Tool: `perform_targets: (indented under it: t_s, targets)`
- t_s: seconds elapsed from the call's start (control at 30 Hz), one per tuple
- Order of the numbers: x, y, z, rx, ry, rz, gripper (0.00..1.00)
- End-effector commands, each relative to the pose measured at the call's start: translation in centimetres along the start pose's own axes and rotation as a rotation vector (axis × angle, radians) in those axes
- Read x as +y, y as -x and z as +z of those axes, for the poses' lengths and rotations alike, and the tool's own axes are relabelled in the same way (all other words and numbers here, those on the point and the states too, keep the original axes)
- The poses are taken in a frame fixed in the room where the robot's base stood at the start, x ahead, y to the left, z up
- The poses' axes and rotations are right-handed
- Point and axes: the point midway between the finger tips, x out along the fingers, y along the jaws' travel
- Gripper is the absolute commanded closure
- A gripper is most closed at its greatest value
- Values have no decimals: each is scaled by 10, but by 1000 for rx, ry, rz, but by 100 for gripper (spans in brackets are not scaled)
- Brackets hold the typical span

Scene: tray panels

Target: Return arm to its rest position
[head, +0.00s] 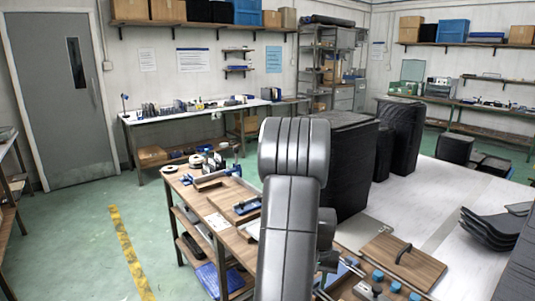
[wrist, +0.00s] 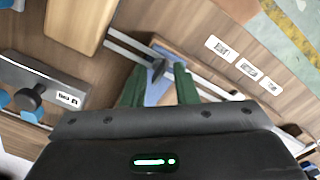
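In the head view my grey arm (head: 290,200) rises through the middle of the picture, bent at a rounded joint near the top. It hides part of the wooden bench, and my gripper cannot be made out clearly there. In the wrist view my gripper (wrist: 159,84) shows two dark green fingers standing apart, with nothing visibly clamped between them. A blue fixture with a dark lever (wrist: 158,68) shows between and beyond the fingers, over the wood surface. How far the fingertips are from it I cannot tell.
The wooden bench (head: 218,222) holds clamps and small tools. A wooden board with a dark handle (head: 403,262) lies at lower right. Tall black stacked panels (head: 350,165) stand behind my arm. Curved dark panels (head: 490,232) lie on the white table.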

Motion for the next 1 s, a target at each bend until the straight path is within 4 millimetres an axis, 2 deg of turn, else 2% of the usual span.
perform_targets:
  t_s: [0.2,0.5,0.7,0.8,1.0]
  targets:
    - [0,1,0,-1,172,0,73]
    - [0,63,-1,5,168,0,73]
    - [0,95,-1,3,167,0,73]
    - [0,106,-1,2,167,0,73]
    - [0,115,0,0,166,0,73]
